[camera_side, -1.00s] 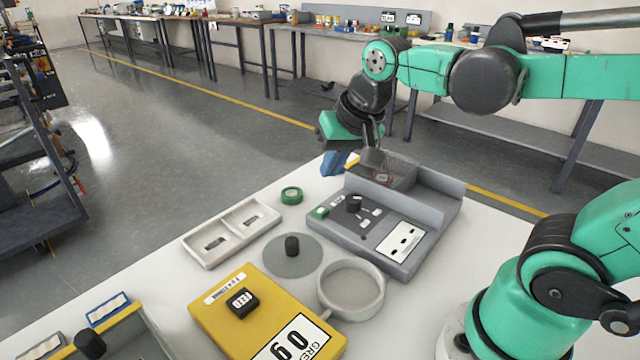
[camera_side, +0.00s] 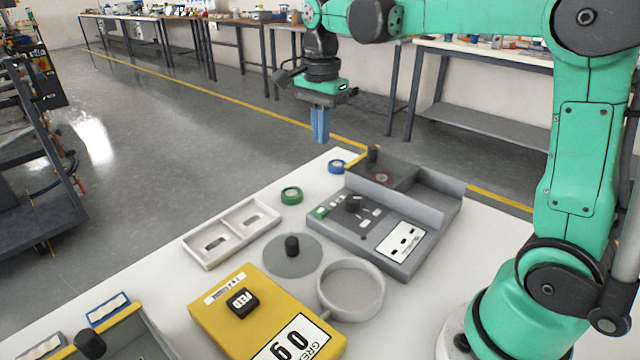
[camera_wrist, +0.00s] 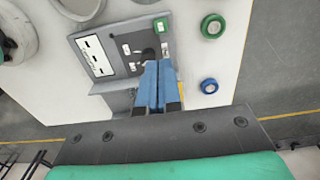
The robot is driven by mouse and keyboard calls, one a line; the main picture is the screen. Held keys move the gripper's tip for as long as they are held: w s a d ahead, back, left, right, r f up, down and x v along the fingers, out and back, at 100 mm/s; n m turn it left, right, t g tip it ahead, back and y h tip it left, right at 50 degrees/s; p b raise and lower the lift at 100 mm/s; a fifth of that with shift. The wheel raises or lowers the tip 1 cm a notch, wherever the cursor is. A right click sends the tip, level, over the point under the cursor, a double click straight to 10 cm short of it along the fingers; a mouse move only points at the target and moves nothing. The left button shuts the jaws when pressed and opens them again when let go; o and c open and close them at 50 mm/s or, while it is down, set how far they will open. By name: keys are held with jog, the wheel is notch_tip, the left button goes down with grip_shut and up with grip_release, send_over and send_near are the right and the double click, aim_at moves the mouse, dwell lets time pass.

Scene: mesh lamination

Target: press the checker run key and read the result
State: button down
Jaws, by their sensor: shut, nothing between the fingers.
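The grey checker (camera_side: 345,235) lies on the white table. Its near-left corner has a green key (camera_side: 318,212), with a black knob (camera_side: 353,203) beside it and a white card with dark slots (camera_side: 404,243) to the right. The wrist view also shows the green key (camera_wrist: 160,26) and the white card (camera_wrist: 93,55). No readable result shows on the checker. My gripper (camera_side: 320,140) has blue fingers, is shut and empty, and hangs in the air beyond the table's far edge, apart from the checker. In the wrist view its fingers hide part of the checker.
A tray bay with raised walls (camera_side: 440,190) forms the checker's back. A green ring (camera_side: 291,195) and a blue ring (camera_side: 337,166) lie left of it. A two-compartment tray (camera_side: 215,250), a grey lidded disc (camera_side: 290,262), a round dish (camera_side: 350,300) and a yellow scale reading "0 g" (camera_side: 220,325) stand nearer.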

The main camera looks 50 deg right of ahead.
aim_at(320, 210)
jog(key=shift+f, duration=0.15)
notch_tip(320, 210, down, 14)
jog(key=shift+r, duration=0.1)
dwell(0.3)
jog(key=shift+f, duration=0.95)
jog(key=shift+r, duration=0.15)
notch_tip(320, 210, up, 14)
jog(key=shift+r, duration=0.2)
dwell(0.5)
